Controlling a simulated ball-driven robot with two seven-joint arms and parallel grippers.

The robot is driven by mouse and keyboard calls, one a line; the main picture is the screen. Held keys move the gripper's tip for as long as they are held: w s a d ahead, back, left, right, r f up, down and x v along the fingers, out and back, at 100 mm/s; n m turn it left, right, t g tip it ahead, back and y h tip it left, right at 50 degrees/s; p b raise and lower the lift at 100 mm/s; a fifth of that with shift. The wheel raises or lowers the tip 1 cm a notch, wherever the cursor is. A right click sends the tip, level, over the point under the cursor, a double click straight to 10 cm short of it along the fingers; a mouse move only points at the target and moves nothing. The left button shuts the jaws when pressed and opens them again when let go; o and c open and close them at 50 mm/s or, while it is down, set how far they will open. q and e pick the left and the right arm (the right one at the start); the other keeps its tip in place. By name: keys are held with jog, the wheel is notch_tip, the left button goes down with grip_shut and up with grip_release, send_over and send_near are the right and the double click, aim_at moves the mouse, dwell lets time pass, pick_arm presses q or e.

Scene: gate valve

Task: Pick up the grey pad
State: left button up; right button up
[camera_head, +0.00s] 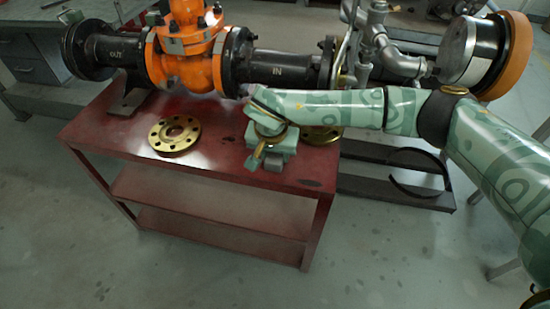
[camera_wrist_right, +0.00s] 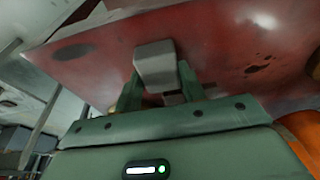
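The grey pad (camera_wrist_right: 155,64) shows in the right wrist view as a pale block over the red table top, at the fingertips of my right gripper (camera_wrist_right: 160,84). The two green fingers stand apart, one on each side of it, close to its sides. I cannot tell whether they press on it. A second grey piece (camera_wrist_right: 173,98) shows nearer the palm, partly hidden. In the head view my right gripper (camera_head: 265,162) is low over the right front part of the table, and the pad cannot be made out under it. My left gripper is not in view.
The red table (camera_head: 225,150) has lower shelves. A brass flange (camera_head: 174,135) lies left of my right gripper; another (camera_head: 322,134) is partly behind my arm. The orange gate valve (camera_head: 188,62) and black pipes run along the back. The table's front left is clear.

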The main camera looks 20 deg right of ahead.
aim_at(275, 158)
jog(key=shift+c, duration=0.5)
